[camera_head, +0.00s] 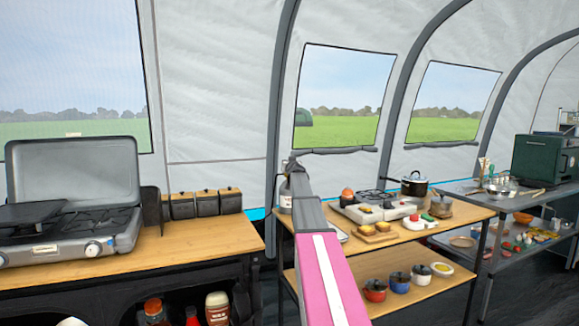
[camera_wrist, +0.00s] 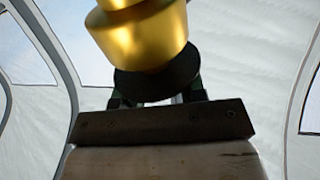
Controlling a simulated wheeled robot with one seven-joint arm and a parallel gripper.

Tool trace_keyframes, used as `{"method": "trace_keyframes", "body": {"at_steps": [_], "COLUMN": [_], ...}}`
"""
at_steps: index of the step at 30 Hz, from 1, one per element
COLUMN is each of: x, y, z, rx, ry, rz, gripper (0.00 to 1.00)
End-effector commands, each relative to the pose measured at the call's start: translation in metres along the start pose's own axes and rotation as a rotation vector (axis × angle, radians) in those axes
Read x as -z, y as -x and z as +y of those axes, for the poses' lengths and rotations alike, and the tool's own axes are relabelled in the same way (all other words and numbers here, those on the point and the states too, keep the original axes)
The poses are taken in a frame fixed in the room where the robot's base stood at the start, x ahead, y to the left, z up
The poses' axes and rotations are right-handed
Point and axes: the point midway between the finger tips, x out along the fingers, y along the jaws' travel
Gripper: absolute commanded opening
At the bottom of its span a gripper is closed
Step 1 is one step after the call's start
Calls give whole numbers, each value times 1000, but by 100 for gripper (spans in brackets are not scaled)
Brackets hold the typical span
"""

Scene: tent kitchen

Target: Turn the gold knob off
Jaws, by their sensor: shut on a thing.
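The gold knob (camera_wrist: 142,35) fills the upper middle of the wrist view. It is a stepped, shiny gold cylinder with a dark round disc (camera_wrist: 158,80) at its near end. My gripper (camera_wrist: 155,98) shows just below, with dark finger parts on either side of the disc. It is shut on the knob, but the contact itself is mostly hidden. In the head view, my arm reaches toward a pale gas bottle (camera_head: 285,198) with a dark top at the back of the middle table. The gold knob cannot be made out there.
A camping stove (camera_head: 110,240) with a raised lid stands on the left table, beside several dark canisters (camera_head: 206,203). The middle table (camera_head: 440,236) holds a small stove, food and a dark pot (camera_head: 414,185). A green box oven (camera_head: 545,160) stands far right.

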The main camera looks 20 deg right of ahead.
Motion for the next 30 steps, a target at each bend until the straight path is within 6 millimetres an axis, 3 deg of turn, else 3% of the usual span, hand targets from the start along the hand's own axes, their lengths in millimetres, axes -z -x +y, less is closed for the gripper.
{"method": "trace_keyframes", "body": {"at_steps": [5,6,8,9,20,26,30], "x": [-1,-1,-1,-1,0,-1,-1], "y": [0,0,0,0,4,24,49], "z": [0,0,0,0,0,0,0], "rx": [1,1,1,1,1,1,1], "ry": [-1,-1,-1,-1,0,0,0], "rz": [-2,-2,-2,-1,-1,-1,-1], "gripper": [14,41,60,63,63,63,63]}}
